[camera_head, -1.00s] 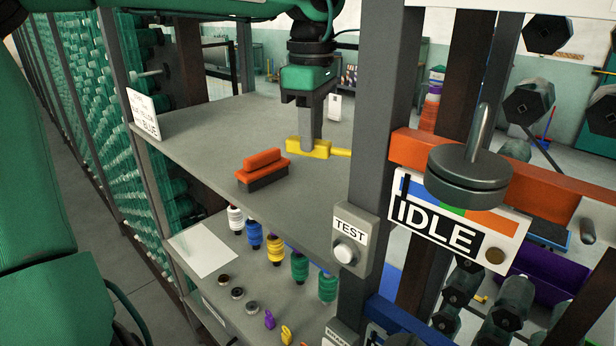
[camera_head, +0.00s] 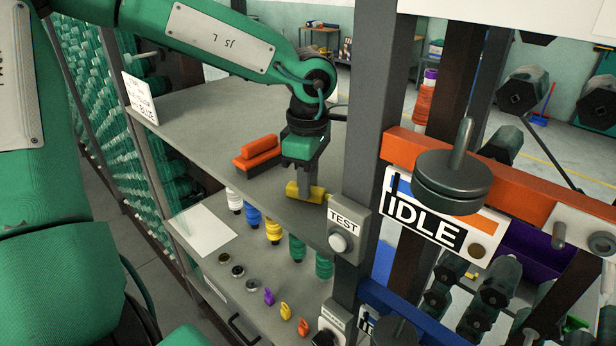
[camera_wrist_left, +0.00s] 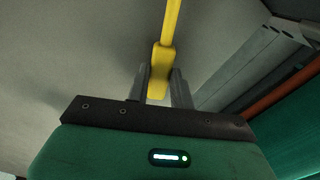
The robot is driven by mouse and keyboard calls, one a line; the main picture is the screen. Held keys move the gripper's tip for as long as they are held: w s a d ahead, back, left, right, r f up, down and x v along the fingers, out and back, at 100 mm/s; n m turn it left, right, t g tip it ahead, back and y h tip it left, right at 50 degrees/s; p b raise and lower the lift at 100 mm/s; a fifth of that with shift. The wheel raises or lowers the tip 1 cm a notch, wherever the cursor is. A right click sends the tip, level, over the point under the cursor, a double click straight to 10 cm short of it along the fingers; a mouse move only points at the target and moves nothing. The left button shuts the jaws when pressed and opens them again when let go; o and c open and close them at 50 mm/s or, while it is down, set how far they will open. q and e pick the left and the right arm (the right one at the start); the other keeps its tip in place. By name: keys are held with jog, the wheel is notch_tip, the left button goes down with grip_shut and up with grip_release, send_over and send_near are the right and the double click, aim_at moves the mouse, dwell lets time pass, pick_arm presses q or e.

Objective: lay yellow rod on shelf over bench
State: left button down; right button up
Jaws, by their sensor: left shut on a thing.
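The yellow rod (camera_head: 292,188) is in my left gripper (camera_head: 306,194), by the front edge of the upper grey shelf (camera_head: 200,118). In the left wrist view the two fingers (camera_wrist_left: 160,82) are shut around the rod's thick yellow grip (camera_wrist_left: 158,60), and its thinner part runs away to the top edge. In the head view the fingers hide part of the grip and the thin part is not clearly seen. I cannot tell whether the rod touches the shelf. The bench (camera_head: 205,268) lies below the shelf. My right gripper is not in view.
An orange brush-like block (camera_head: 257,152) sits on the shelf just left of the gripper. A grey post with a TEST button box (camera_head: 343,228) stands close right. Several thread spools (camera_head: 252,214) stand under the shelf's front edge.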

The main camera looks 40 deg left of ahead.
pick_arm(q)
jog(key=shift+f+b, duration=0.2)
jog(key=shift+b, duration=0.1)
jog(key=c, duration=1.2)
grip_release()
jog(key=shift+r, duration=0.1)
jog(key=shift+r+p, duration=0.25)
jog(key=shift+p, duration=0.15)
notch_tip(320, 180, up, 12)
jog(key=b, duration=0.3)
jog(key=shift+b, duration=0.4)
jog(key=shift+f, duration=0.1)
